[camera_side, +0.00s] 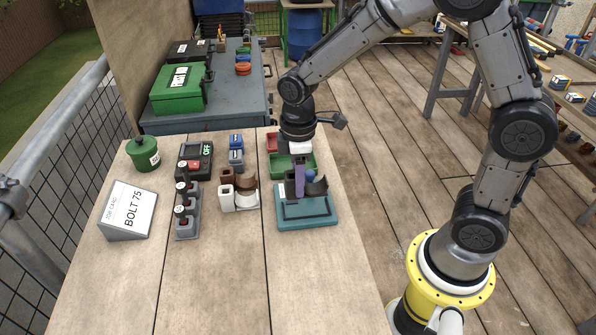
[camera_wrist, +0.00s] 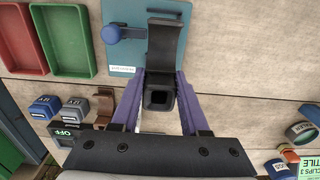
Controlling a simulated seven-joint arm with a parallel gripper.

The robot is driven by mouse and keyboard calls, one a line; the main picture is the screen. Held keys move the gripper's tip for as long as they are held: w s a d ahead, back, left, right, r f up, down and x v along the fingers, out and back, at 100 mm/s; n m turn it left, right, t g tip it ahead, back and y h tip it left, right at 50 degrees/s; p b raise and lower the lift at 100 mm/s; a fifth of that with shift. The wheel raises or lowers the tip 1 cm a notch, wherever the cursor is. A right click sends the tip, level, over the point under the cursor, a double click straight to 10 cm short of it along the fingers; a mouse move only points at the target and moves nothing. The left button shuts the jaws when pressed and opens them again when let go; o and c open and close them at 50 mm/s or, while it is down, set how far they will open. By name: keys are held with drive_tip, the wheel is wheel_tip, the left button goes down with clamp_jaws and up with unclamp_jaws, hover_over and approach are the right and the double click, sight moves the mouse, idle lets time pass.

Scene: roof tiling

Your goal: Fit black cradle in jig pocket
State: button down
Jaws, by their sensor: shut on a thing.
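The black cradle (camera_side: 317,186) has a curved saddle and a square socket block. In the wrist view, the block of the cradle (camera_wrist: 160,94) is between the two purple fingers of my gripper (camera_wrist: 160,82), and the saddle extends away from me. My gripper (camera_side: 299,182) is shut on the cradle above the teal jig (camera_side: 307,221). The jig's recessed outline shows in front of the cradle in the side view. In the wrist view, the jig (camera_wrist: 119,55) has a blue round-ended knob. The cradle's underside is hidden, so I cannot tell if it touches the jig.
Green (camera_side: 306,160) and red (camera_side: 271,143) trays lie behind the jig. Left of it stand white and brown cradles (camera_side: 243,200), blue blocks (camera_side: 236,148), a grey switch rail (camera_side: 187,220), an OFF box (camera_side: 190,160) and a BOLT 75 sign (camera_side: 128,212). The front of the bench is clear.

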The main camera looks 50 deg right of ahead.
drive_tip(key=shift+f, duration=2.3)
drive_tip(key=shift+f, duration=0.55)
idle(0.3)
drive_tip(key=shift+c, duration=1.6)
unclamp_jaws()
drive_tip(key=shift+r, duration=3.55)
